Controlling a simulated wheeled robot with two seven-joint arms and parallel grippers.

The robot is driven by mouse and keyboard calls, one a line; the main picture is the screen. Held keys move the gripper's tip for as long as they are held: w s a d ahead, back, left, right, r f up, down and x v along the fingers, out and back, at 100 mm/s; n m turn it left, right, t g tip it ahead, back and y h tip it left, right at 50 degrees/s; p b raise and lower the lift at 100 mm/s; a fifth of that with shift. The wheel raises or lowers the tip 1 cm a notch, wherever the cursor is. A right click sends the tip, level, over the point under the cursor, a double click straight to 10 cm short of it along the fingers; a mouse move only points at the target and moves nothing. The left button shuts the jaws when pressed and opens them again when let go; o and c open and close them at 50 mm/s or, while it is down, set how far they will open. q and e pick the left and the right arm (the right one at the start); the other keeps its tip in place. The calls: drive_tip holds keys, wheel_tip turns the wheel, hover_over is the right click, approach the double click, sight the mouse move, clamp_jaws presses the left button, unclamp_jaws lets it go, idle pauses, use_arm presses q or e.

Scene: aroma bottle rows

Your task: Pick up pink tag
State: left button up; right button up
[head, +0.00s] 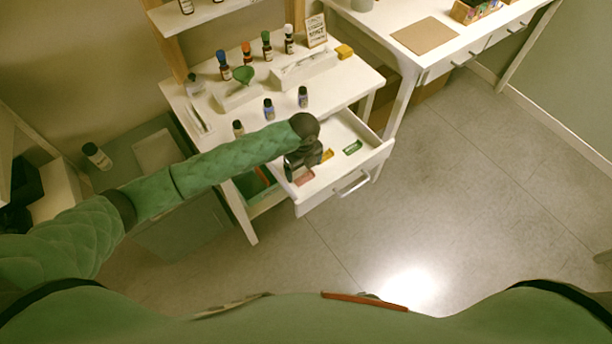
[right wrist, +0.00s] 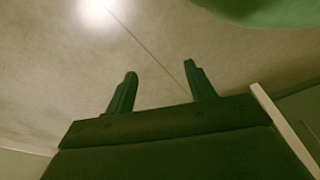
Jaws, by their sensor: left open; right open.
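The pink tag (head: 304,178) lies in the open white drawer (head: 335,180), near its left front part. My left gripper (head: 290,176) is over the drawer's left side, just left of the tag and partly in front of it. Whether it touches the tag I cannot tell. The jaws look dark and empty. A yellow tag (head: 327,155) and a green tag (head: 352,147) lie farther right in the same drawer. My right gripper (right wrist: 160,92) shows in the right wrist view, open and empty, with floor beyond it.
The white table (head: 345,82) above the drawer carries several small bottles, a green funnel (head: 243,75), a white tray (head: 303,70) and a small sign (head: 316,30). A second white desk (head: 450,48) stands at right. The floor (head: 480,190) to the right is clear.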

sight(304, 179)
use_arm(q)
wheel_tip(304, 179, down, 3)
drive_tip(key=shift+d+f+p, duration=0.1)
drive_tip(key=shift+p, duration=0.85)
drive_tip(key=shift+f, duration=0.6)
use_arm(e)
drive_tip(key=shift+s+d+f, duration=0.5)
drive_tip(key=shift+s+f, duration=0.25)
drive_tip(key=shift+s, duration=0.15)
drive_tip(key=shift+s+d+f, duration=0.45)
drive_tip(key=shift+s+f, duration=0.3)
drive_tip(key=shift+s, duration=0.1)
use_arm(q)
drive_tip(key=shift+c, duration=0.4)
drive_tip(key=c, duration=1)
use_arm(e)
drive_tip(key=shift+w+d, duration=0.1)
